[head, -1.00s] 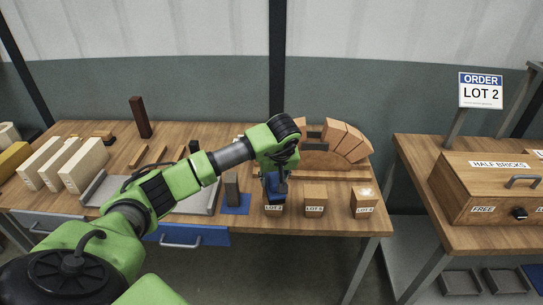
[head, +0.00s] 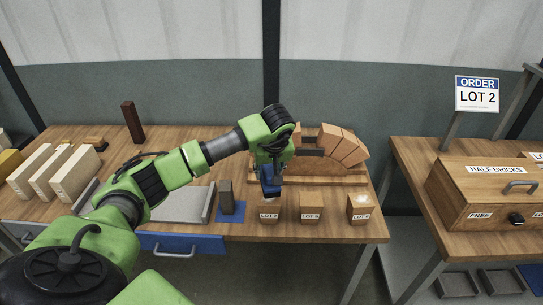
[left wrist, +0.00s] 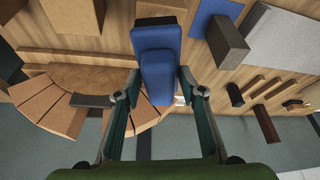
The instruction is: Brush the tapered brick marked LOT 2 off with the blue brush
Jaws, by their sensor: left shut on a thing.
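My left gripper (head: 270,166) is shut on the blue brush (head: 270,182). The brush hangs over the back of the leftmost of three small tapered bricks (head: 269,211); I cannot tell whether it touches. In the left wrist view the blue brush (left wrist: 157,72) sits between the two fingers, and part of a brick (left wrist: 160,10) shows beyond it. The middle brick (head: 311,206) and the right brick (head: 360,209) stand to the right, the right one with pale dust on top. The brick labels are too small to read surely. My right gripper is not in view.
A brick arch (head: 335,150) stands behind the bricks. A dark block (head: 226,197) stands on a blue mat (head: 232,216) to the left. An order sign (head: 477,94) reads LOT 2. A wooden half-bricks box (head: 490,190) is on the right table.

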